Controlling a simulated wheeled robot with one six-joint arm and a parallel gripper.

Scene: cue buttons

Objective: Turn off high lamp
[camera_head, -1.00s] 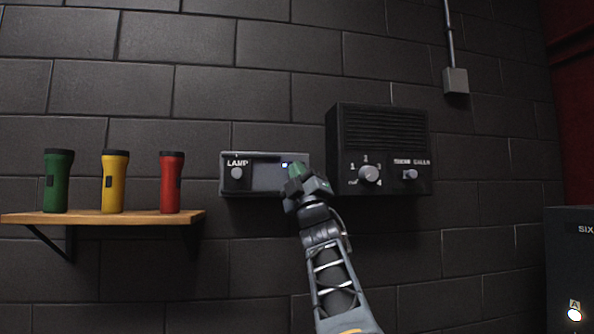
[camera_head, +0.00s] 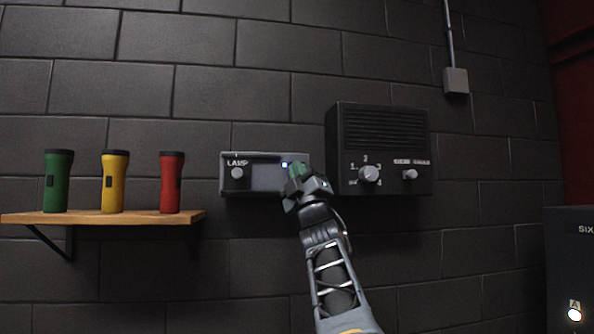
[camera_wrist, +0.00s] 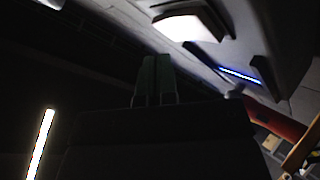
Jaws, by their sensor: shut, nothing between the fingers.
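A grey wall panel labelled LAMP (camera_head: 265,186) has a round knob (camera_head: 237,173) at its left and a small lit bluish-white light (camera_head: 284,165) near its right end.
A black box with a numbered dial (camera_head: 369,174) and a small knob (camera_head: 410,174) is mounted right of the panel. A dark box (camera_head: 570,250) stands at far right.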

